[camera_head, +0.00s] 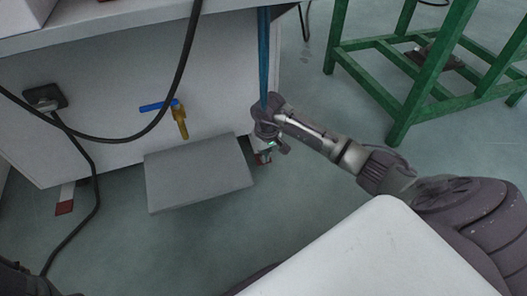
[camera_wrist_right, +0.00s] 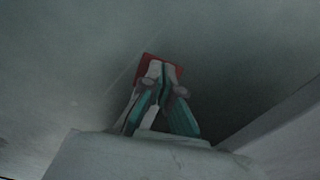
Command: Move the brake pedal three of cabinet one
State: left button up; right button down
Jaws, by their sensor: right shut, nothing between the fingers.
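A red-and-white pedal (camera_head: 263,158) shows low at the right end of the white cabinet (camera_head: 110,85), partly hidden by my right gripper (camera_head: 272,146). The right gripper is just above or in front of it, pointing down; I cannot tell whether they touch. In the right wrist view the gripper's fingers (camera_wrist_right: 160,92) are closed together with nothing between them, and the red pedal end (camera_wrist_right: 174,71) shows just beyond their tips. Another red-tipped pedal (camera_head: 65,199) sticks out under the cabinet's left side. My left gripper is not in view.
A grey box-like panel (camera_head: 198,175) sits low at the cabinet front, left of the right gripper. A blue-handled brass valve (camera_head: 180,118) and black cables (camera_head: 92,190) are on the front. A green metal stand (camera_head: 400,125) is at the upper right. Floor between is clear.

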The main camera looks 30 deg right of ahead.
jog(key=shift+s, duration=0.1)
jog(key=s+p, duration=0.1)
jog(key=s+r+p, duration=0.1)
jog(key=p, duration=0.1)
jog(key=shift+s+a, duration=0.15)
jog(key=shift+s, duration=0.25)
notch_tip(320, 180, up, 12)
jog(key=s, duration=0.1)
jog(key=shift+s, duration=0.15)
jog(key=shift+a+f, duration=0.1)
dwell(0.4)
